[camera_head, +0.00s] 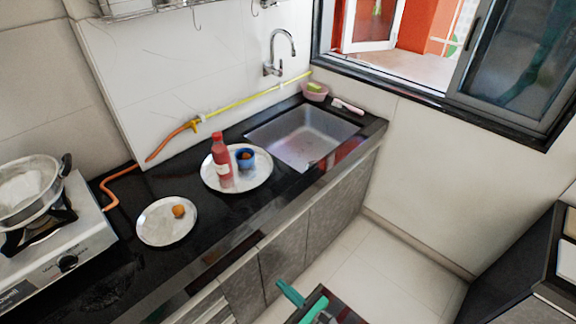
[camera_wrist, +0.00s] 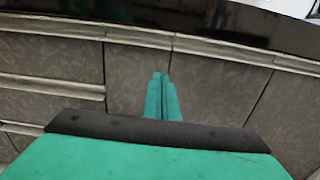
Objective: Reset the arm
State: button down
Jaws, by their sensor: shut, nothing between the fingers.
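My gripper (camera_wrist: 162,78) shows in the wrist view with its two green fingers together and nothing between them. It points at the grey cabinet doors below the dark counter edge. In the head view, green parts of my arm (camera_head: 312,306) show at the bottom, in front of the cabinets and over the floor. My fingertips cannot be made out clearly there. No object is in contact with my gripper in the wrist view.
On the black counter stand a plate (camera_head: 150,229) with a small orange-brown item, and a larger plate (camera_head: 258,180) with a red bottle (camera_head: 221,160) and a blue cup (camera_head: 245,159). A sink (camera_head: 312,135) lies right, a stove (camera_head: 62,240) left. The floor (camera_head: 375,265) is clear.

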jog(key=s+f+n+g+h, duration=0.2)
jog(key=s+f+n+h, duration=0.25)
jog(key=s+f, duration=0.65)
jog(key=s+d+n+h, duration=0.3)
jog(key=s+n+h, duration=0.25)
jog(key=s, duration=0.65)
jog(key=s+r+n+t+h, duration=0.1)
jog(key=s+r+n, duration=0.2)
jog(key=r, duration=0.8)
jog(key=s+r+n+t+h, duration=0.1)
jog(key=s+r+n, duration=0.3)
jog(key=r+n, duration=0.4)
jog(key=s+r+n+t+h, duration=0.1)
jog(key=s+r+n+t, duration=0.2)
jog(key=r, duration=1.1)
jog(key=shift+s+a+n, duration=0.25)
jog(key=shift+n, duration=0.95)
